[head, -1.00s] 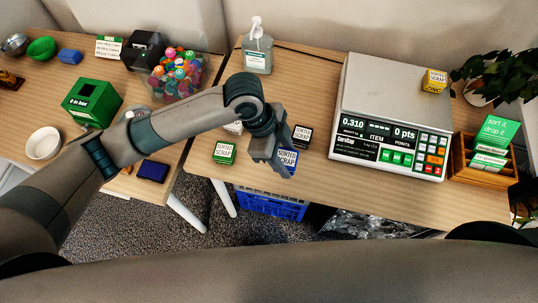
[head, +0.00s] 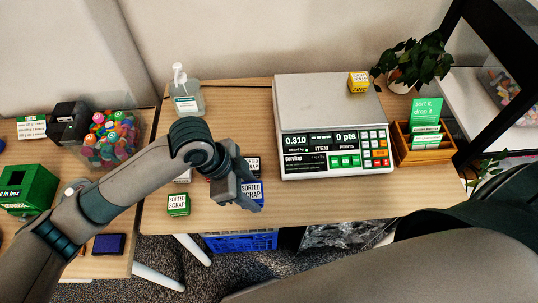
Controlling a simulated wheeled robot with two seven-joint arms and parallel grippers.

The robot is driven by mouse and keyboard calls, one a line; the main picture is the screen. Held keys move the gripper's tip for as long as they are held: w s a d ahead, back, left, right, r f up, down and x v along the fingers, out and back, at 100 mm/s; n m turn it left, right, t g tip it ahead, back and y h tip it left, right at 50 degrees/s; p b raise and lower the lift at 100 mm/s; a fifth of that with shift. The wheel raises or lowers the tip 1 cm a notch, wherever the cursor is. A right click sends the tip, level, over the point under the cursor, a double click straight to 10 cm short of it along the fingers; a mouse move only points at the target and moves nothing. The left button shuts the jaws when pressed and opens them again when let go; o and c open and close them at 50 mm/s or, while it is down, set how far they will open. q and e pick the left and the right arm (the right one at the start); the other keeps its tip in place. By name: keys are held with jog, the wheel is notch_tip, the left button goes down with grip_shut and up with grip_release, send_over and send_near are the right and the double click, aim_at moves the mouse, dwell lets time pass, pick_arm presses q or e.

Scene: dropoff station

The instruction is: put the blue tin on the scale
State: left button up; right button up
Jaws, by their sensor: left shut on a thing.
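The blue tin (head: 251,190), labelled "sorted scrap", is between the fingers of my left gripper (head: 248,200), at the near part of the right table. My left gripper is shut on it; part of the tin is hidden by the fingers. I cannot tell whether the tin touches the table. The scale (head: 325,100) stands to the right of the gripper, its grey platform behind a display reading 0.310 and 0 pts. A yellow tin (head: 358,83) sits on the platform's back right corner. My right gripper is not in view.
A green tin (head: 178,205) stands left of my gripper, and a black tin (head: 253,165) just behind it. A sanitizer bottle (head: 187,95) is at the back. A wooden card box (head: 423,145) and a plant (head: 415,62) are right of the scale. A blue crate (head: 240,241) is below.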

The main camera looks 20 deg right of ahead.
pick_arm(q)
jog(key=w+a+r+n+t+y, duration=0.1)
jog(key=w+a+r+n, duration=0.4)
jog(key=a, duration=0.5)
jog(key=w+a+r+n+t+y, duration=0.1)
jog(key=w+a+r+n+t, duration=0.2)
jog(key=a+n, duration=0.6)
jog(key=w+a+r+n+t+y, duration=0.1)
jog(key=w+a+r+n+y, duration=0.1)
jog(key=w+a+r+n, duration=0.5)
jog(key=w+a+r, duration=0.1)
jog(key=a, duration=0.2)
jog(key=shift+w+a+t, duration=0.25)
jog(key=shift+a+t, duration=0.05)
jog(key=shift+t, duration=0.1)
